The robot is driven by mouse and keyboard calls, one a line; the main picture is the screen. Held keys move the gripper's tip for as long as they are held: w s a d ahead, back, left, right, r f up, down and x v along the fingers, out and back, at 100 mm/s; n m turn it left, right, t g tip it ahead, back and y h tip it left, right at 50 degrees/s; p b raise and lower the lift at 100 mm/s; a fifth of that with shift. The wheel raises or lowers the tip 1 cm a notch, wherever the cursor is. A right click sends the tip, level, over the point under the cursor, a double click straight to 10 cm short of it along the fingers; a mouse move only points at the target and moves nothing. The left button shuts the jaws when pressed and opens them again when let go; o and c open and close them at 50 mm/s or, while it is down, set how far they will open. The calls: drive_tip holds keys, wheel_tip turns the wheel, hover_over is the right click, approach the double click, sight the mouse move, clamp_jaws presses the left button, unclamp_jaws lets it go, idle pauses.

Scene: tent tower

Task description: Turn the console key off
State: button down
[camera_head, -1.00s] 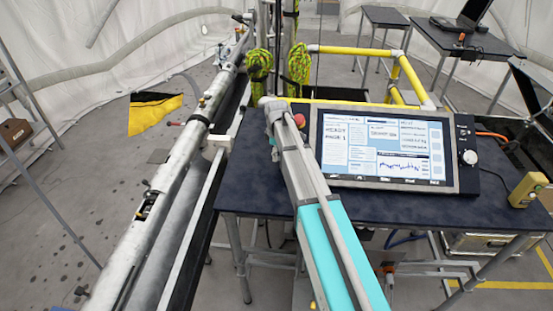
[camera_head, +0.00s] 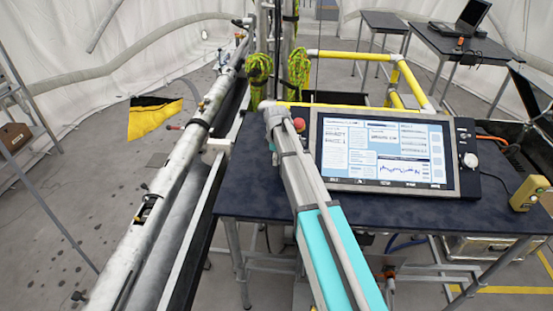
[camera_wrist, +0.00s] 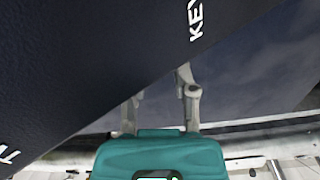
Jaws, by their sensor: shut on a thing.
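The console (camera_head: 385,150) stands on the dark table with its screen lit and a red button (camera_head: 299,125) at its left edge. In the wrist view the dark console panel (camera_wrist: 90,60) fills the upper left, with white "KEY" lettering (camera_wrist: 195,20) near its edge. My gripper (camera_wrist: 165,86) reaches up against this panel edge, just below the lettering. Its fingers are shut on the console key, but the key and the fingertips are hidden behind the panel.
The dark table (camera_head: 270,200) has bare space left of the console. A long metal pole (camera_head: 165,175) runs along the left. A yellow box (camera_head: 528,192) sits at the table's right end. A yellow pipe frame (camera_head: 350,53) stands behind the console.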

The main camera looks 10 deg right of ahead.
drive_tip(key=shift+w, duration=0.1)
drive_tip(key=shift+w+d+f+g+y, duration=0.1)
drive_tip(key=shift+w+g+y, duration=0.15)
drive_tip(key=shift+g, duration=0.75)
drive_tip(key=shift+s+g+b, duration=0.1)
drive_tip(key=shift+g+b, duration=0.3)
drive_tip(key=shift+c, duration=2.1)
unclamp_jaws()
drive_tip(key=shift+s, duration=0.15)
